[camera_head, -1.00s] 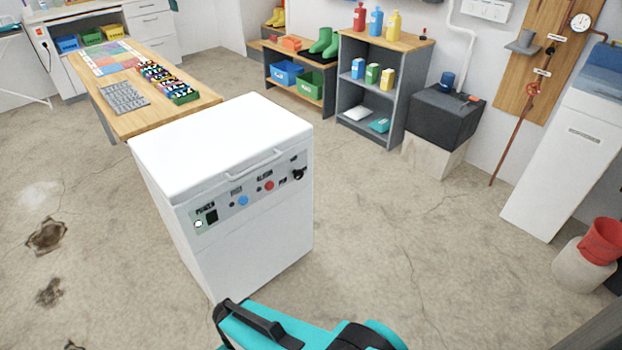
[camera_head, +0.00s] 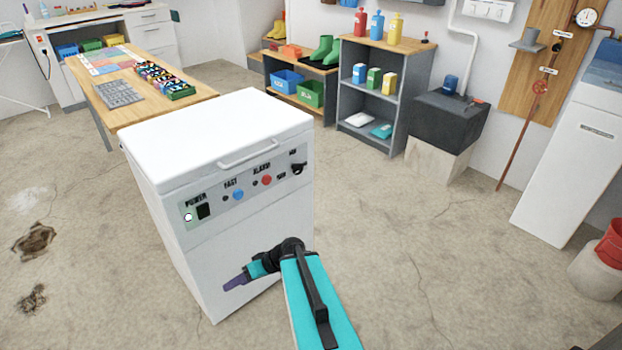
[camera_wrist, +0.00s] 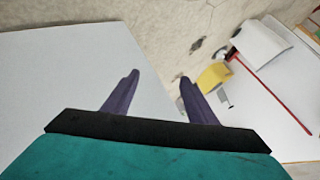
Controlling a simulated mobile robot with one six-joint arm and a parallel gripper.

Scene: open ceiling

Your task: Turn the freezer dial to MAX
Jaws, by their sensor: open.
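The white chest freezer (camera_head: 215,135) stands in the middle of the head view, with its lid shut. Its front panel (camera_head: 218,212) carries a power switch, a blue button (camera_head: 238,195), a red button (camera_head: 266,180) and a black dial (camera_head: 298,169) at the right end. The dial's pointer setting is too small to read. My gripper (camera_head: 232,285) is in front of the freezer's lower front, below the panel and apart from the dial. In the wrist view my gripper's two purple fingers (camera_wrist: 157,82) are spread with nothing between them. The dial is not identifiable there.
A wooden table (camera_head: 122,112) with trays stands behind the freezer at left. A grey shelf (camera_head: 385,95) and a black box on a pale block (camera_head: 435,160) stand along the back wall. Concrete floor (camera_head: 420,240) is clear right of the freezer.

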